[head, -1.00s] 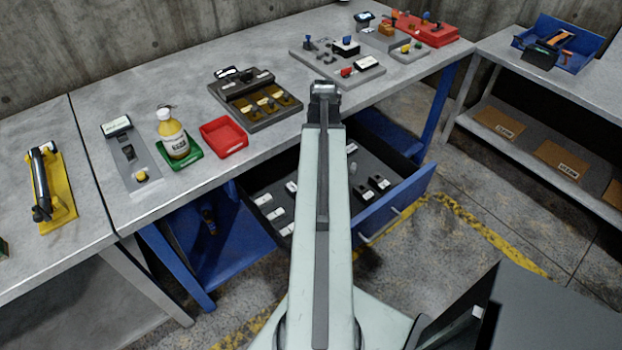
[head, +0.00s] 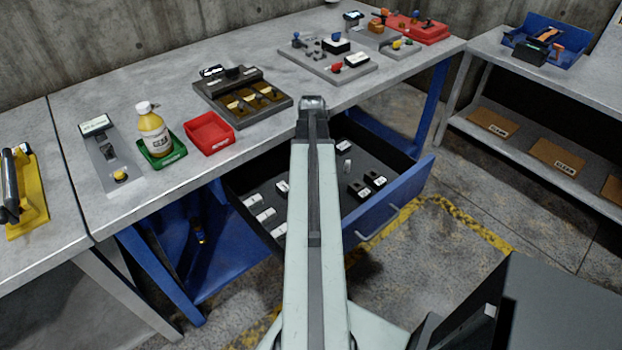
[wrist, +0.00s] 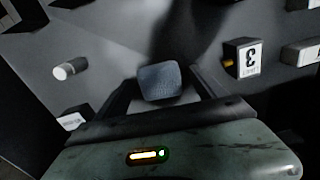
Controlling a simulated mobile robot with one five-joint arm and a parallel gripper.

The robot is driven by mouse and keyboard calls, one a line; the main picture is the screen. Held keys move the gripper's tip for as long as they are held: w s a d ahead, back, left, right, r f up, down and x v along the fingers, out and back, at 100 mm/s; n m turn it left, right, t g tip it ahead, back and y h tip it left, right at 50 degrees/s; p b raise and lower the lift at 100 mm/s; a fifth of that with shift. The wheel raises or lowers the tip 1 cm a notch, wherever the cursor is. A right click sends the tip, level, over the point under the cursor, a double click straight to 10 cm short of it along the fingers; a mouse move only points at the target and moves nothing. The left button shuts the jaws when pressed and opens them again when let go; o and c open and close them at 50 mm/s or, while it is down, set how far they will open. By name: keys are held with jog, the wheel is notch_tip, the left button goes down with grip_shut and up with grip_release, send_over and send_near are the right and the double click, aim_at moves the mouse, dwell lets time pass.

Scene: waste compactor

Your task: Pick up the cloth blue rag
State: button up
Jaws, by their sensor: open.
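The blue rag (wrist: 160,80) shows in the wrist view as a small, blue-grey, rounded square with a woven texture. It lies over the dark drawer floor, in line with the gap between my fingers. My gripper (wrist: 165,88) is open, with a dark finger on each side of the rag. I cannot tell whether the fingers touch it or how far above the floor they are. In the head view my arm reaches over the open drawer and hides the rag and the fingers.
The blue-fronted drawer (head: 392,212) stands open under the grey workbench (head: 130,80). Small labelled blocks lie in it, one (wrist: 243,58) right of my gripper and a white cylinder (wrist: 68,70) to its left. A bottle (head: 152,130) and a red tray (head: 209,133) stand on the bench.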

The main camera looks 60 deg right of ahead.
jog(key=shift+r, duration=0.1)
jog(key=c, duration=1.5)
jog(key=shift+o, duration=0.2)
jog(key=shift+r, duration=0.1)
